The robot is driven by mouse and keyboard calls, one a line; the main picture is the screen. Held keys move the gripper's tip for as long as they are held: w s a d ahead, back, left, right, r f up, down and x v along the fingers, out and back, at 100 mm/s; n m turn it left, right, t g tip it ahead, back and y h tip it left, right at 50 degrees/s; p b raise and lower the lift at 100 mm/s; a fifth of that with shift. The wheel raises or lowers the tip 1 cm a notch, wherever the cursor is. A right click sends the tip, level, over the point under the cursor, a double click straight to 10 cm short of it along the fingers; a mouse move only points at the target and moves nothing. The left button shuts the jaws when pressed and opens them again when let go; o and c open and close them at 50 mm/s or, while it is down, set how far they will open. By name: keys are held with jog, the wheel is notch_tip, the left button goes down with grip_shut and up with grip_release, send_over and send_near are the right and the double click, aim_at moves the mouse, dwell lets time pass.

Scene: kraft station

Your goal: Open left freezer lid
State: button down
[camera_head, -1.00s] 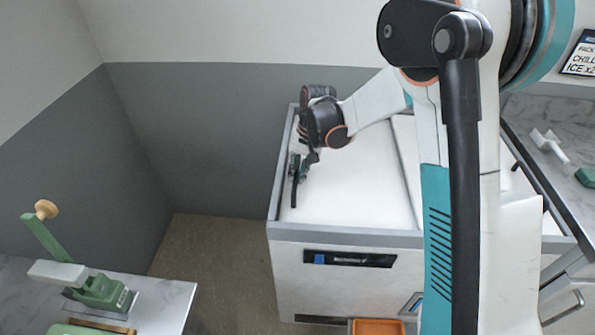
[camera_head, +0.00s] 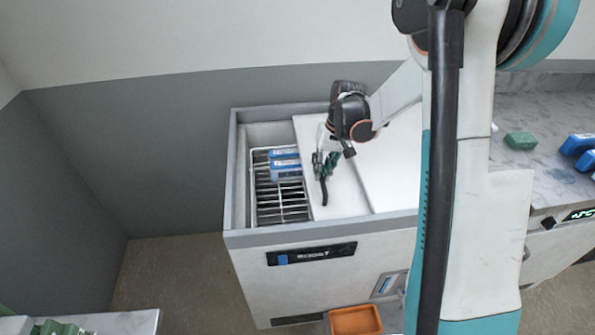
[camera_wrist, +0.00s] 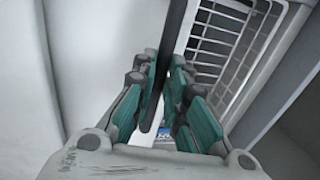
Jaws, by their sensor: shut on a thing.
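The left freezer lid (camera_head: 337,186) is a white sliding panel on the chest freezer (camera_head: 302,236). It is slid part way to the right, and the left end of the freezer is uncovered. My gripper (camera_head: 324,168) is shut on the black lid handle (camera_head: 324,190), a bar near the lid's left edge. In the wrist view the teal finger pads (camera_wrist: 160,105) stand on both sides of the black bar (camera_wrist: 172,50). The gripper hides part of the handle.
A white wire basket (camera_head: 280,205) with blue packs (camera_head: 286,163) shows in the opening. The second white lid (camera_head: 390,165) lies to the right. A counter with a green block (camera_head: 521,141) stands at the right, and an orange bin (camera_head: 355,320) is low in front.

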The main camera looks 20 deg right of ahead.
jog(key=shift+s+d, duration=0.15)
jog(key=shift+d, duration=0.7)
jog(key=shift+s+d, duration=0.15)
jog(key=shift+d, duration=0.65)
jog(key=c, duration=1.6)
grip_release()
notch_tip(320, 180, up, 12)
jog(key=d, duration=0.2)
jog(key=shift+s+d, duration=0.15)
jog(key=shift+s, duration=0.1)
